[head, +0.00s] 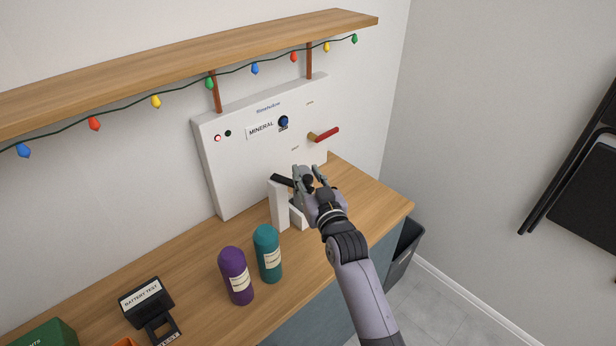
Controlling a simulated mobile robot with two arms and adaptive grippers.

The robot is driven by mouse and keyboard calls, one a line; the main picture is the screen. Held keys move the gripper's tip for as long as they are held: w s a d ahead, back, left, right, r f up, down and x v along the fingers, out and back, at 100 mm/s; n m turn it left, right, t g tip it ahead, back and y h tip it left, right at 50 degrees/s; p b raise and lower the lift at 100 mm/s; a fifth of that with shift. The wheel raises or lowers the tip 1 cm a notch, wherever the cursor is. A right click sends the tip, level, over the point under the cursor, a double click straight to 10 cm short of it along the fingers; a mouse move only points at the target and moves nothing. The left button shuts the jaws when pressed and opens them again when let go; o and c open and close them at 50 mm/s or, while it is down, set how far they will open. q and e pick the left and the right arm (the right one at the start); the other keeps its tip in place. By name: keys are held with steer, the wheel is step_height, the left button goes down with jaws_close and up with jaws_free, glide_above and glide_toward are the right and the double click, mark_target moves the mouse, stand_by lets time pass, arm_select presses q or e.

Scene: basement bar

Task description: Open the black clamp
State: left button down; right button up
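A short black bar (282,180), which looks like the black clamp, sits at the top of a white upright post (279,207) on the wooden counter. My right gripper (308,172) is just to the right of the bar, in front of the white panel. Its two fingers stand apart. A dark part shows between them, and I cannot tell if it belongs to the clamp or to the gripper. The gripper and wrist hide the bar's right side and much of what stands behind. I cannot tell if they touch. My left gripper is out of view.
A white panel (235,165) labelled MINERAL has a blue knob (284,121) and a red lever (326,134). Teal (267,250) and purple (235,274) bottles and a black battery tester (147,303) stand on the counter (200,270). A shelf (190,58) with lights hangs above.

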steer(key=shift+o, duration=1.1)
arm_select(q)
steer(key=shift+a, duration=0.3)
arm_select(e)
steer(key=shift+s+d, duration=0.1)
steer(key=v, duration=1.2)
